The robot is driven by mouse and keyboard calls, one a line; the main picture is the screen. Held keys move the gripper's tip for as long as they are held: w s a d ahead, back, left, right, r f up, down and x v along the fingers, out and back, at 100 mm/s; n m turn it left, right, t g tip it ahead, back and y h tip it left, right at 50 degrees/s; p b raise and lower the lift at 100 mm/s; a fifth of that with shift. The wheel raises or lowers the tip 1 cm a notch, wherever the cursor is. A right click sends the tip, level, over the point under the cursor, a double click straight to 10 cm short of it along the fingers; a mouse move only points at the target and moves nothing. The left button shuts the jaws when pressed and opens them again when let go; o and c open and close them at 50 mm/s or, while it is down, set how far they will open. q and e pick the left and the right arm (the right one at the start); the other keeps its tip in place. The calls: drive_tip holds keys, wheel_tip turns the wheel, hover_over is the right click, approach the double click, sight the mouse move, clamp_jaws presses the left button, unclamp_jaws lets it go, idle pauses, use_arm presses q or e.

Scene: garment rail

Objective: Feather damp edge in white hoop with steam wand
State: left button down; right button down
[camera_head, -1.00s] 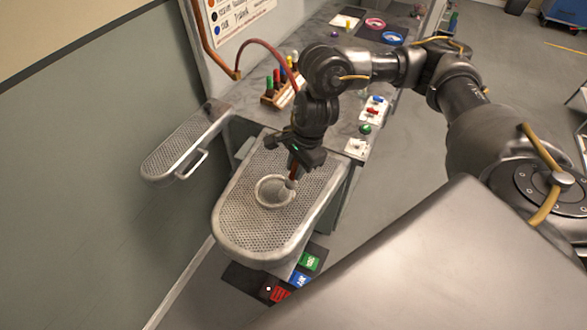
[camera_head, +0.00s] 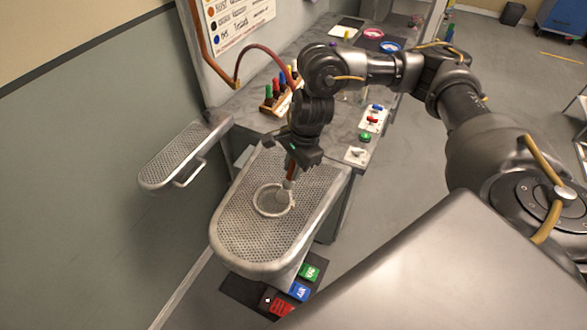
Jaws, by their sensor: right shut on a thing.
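The white hoop (camera_head: 259,208) lies flat on the perforated board (camera_head: 236,246) and looks pale grey here. My right gripper (camera_head: 291,171) is above the hoop's far right side, shut on the steam wand (camera_head: 288,184). The wand points down, its pale head over the right part of the hoop's inside. I cannot tell whether the head touches the surface. A damp edge inside the hoop is too small to make out. My left gripper is not in view.
A narrow perforated sleeve board (camera_head: 175,158) juts out at the left. A rack of coloured bottles (camera_head: 277,92) stands on the grey counter behind. Pink (camera_head: 373,34) and blue (camera_head: 390,47) rings lie at the back. Coloured pedals (camera_head: 300,291) are on the floor mat below.

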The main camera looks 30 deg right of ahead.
drive_tip(key=shift+w+a+b, duration=0.25)
drive_tip(key=shift+w+b, duration=0.05)
drive_tip(key=shift+w, duration=0.85)
drive_tip(key=shift+r, duration=0.1)
drive_tip(key=a+p+v, duration=0.1)
drive_tip(key=p+v, duration=0.4)
drive_tip(key=v, duration=0.1)
drive_tip(key=shift+w+r+p, duration=0.25)
drive_tip(key=shift+r+p, duration=0.1)
drive_tip(key=shift+r, duration=0.1)
